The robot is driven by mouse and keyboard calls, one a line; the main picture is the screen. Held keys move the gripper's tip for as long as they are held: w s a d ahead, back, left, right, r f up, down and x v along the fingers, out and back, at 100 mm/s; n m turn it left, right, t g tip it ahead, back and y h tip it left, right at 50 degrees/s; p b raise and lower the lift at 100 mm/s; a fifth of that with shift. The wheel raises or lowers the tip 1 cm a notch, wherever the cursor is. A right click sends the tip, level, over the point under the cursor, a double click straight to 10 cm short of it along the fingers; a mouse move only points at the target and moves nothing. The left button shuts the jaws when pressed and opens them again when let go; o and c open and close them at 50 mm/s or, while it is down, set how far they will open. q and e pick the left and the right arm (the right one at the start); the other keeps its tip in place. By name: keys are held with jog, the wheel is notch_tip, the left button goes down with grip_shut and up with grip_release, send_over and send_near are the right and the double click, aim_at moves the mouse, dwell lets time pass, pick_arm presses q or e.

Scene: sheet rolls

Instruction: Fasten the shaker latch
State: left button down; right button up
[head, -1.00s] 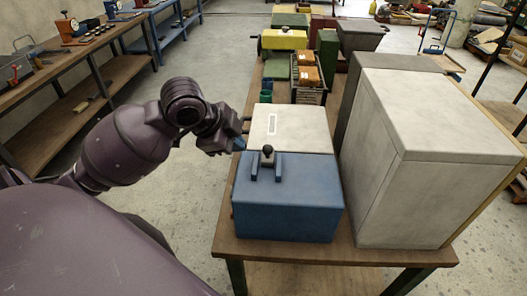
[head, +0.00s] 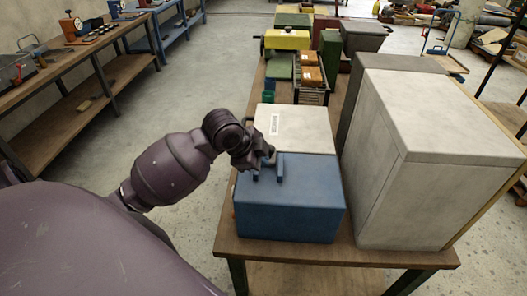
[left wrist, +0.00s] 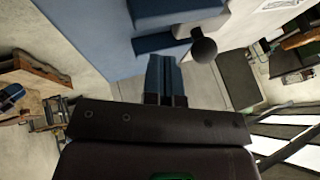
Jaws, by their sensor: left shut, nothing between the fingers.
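The shaker on the bench has a blue housing (head: 290,208) with two upright blue posts on top (head: 280,170) and a pale grey box (head: 295,128) behind it. The latch's black ball knob (left wrist: 204,50) shows in the left wrist view on a short pale stem beside the blue housing (left wrist: 85,30). In the head view my left gripper (head: 266,160) is over the posts and hides the knob. In the wrist view its blue fingers (left wrist: 167,72) are together and empty, near the knob with a visible gap in the picture. My right gripper is out of view.
A large pale grey cabinet (head: 430,165) stands close on the right of the shaker. Bins and a rack of orange packs (head: 310,76) are farther back. The wooden bench (head: 300,252) has a narrow bare strip in front. Another bench (head: 80,75) is far left.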

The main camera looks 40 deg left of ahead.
aim_at(273, 160)
pick_arm(q)
jog(key=shift+w+a+f, duration=0.1)
jog(key=shift+w+a, duration=0.2)
jog(key=shift+w, duration=0.5)
jog(key=shift+w+a+f, duration=0.1)
jog(key=shift+w+a, duration=0.2)
jog(key=shift+w, duration=0.45)
jog(key=w+a, duration=0.1)
jog(key=w, duration=0.1)
jog(key=w+a, duration=0.1)
jog(key=w, duration=0.1)
jog(key=shift+a, duration=0.2)
jog(key=shift+s+r, duration=0.1)
jog(key=shift+s, duration=0.1)
